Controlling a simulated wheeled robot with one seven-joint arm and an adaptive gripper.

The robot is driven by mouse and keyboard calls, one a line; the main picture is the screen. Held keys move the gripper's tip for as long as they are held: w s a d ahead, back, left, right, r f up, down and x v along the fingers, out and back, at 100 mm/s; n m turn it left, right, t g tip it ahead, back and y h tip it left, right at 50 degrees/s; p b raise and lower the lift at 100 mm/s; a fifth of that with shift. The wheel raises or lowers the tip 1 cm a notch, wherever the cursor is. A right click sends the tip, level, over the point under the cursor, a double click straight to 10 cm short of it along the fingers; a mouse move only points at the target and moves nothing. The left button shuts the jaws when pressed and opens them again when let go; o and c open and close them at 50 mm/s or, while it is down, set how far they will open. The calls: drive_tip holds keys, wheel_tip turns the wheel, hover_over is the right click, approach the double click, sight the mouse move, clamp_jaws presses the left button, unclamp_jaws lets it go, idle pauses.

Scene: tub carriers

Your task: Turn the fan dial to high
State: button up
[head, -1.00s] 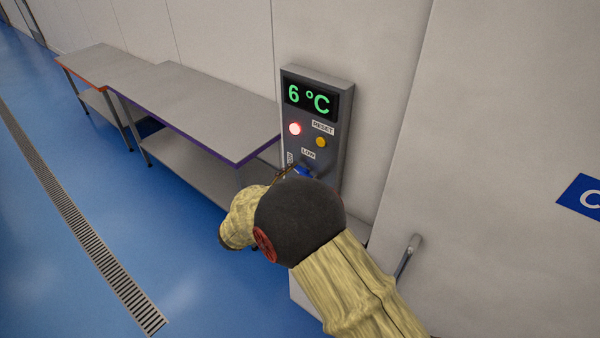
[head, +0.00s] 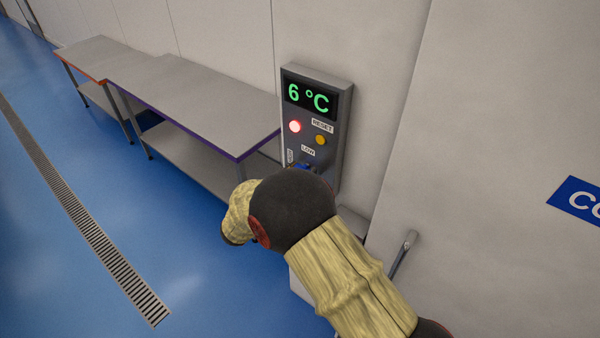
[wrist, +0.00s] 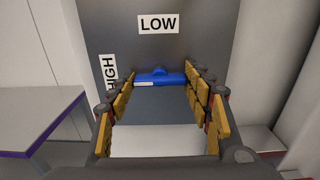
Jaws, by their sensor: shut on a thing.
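The fan dial (wrist: 160,78) is a blue knob with a flat bar on the grey control panel (head: 343,135). In the wrist view its bar lies about level across the picture, with a white mark along its left part, on the side of the HIGH label (wrist: 108,70). The LOW label (wrist: 158,24) is above the dial. My gripper (wrist: 160,75) has its yellow-padded fingers on either side of the dial, shut on it. In the head view my arm hides the gripper and most of the dial; a bit of blue (head: 306,167) shows.
The panel has a green 6 °C display (head: 308,97), a lit red lamp (head: 295,127) and a yellow RESET button (head: 320,140). A steel table with a purple edge (head: 195,95) stands left of it. A metal handle (head: 404,250) is at the lower right.

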drive_tip(key=o, duration=1)
drive_tip(key=shift+o, duration=0.8)
drive_tip(key=shift+a, duration=0.1)
drive_tip(key=v, duration=1.2)
drive_tip(key=shift+f, duration=0.1)
